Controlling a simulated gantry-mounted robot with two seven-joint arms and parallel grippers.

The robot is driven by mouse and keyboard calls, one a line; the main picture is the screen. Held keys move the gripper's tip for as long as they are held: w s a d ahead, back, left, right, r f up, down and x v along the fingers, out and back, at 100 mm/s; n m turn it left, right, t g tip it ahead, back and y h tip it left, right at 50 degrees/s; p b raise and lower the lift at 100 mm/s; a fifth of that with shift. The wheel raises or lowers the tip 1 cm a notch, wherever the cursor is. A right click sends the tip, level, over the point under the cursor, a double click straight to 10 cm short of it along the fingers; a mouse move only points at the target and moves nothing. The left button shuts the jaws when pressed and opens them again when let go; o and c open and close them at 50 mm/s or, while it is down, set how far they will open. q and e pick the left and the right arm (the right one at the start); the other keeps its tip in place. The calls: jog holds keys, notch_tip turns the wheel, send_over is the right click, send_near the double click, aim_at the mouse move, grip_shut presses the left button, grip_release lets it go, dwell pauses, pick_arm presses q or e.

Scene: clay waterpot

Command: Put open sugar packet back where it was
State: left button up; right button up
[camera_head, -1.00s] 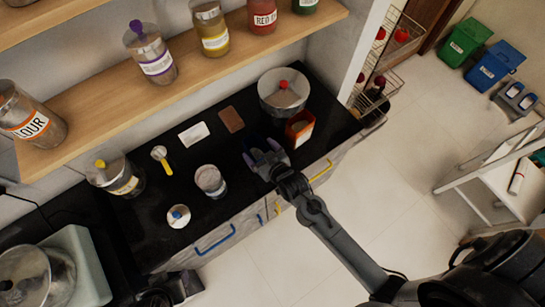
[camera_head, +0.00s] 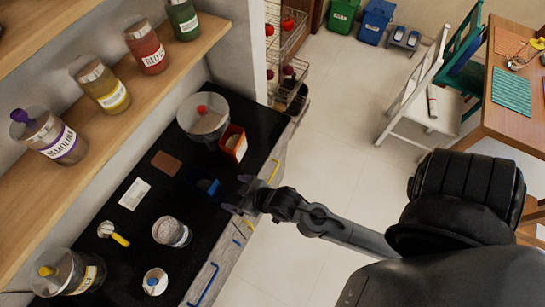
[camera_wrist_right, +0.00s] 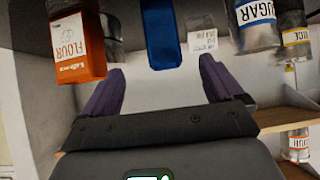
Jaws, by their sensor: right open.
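A blue packet (camera_head: 203,185) stands on the black counter, dark at its open-looking top. It also shows in the right wrist view (camera_wrist_right: 161,35), upright, but no label on it is readable. My right gripper (camera_head: 238,194) is open and empty at the counter's front edge. Its fingers point at the blue packet, with a small gap between. In the right wrist view the packet is centred just beyond the two purple fingers (camera_wrist_right: 161,68). My left gripper is not in view.
An orange flour packet (camera_head: 234,146) and a lidded pot (camera_head: 203,117) stand beside the blue packet. A shelf with jars runs behind.

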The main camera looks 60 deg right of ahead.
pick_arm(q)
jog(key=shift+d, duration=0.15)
pick_arm(e)
jog(key=s+d+r+g, duration=0.1)
jog(key=s+d+g, duration=0.1)
jog(key=s, duration=0.3)
jog(key=s+d+r+g+h, duration=0.1)
jog(key=s+d+r+g, duration=0.1)
jog(key=s+g, duration=0.2)
jog(key=shift+s+d+n+g, duration=0.15)
jog(key=shift+s+n+g, duration=0.2)
jog(key=shift+s, duration=0.9)
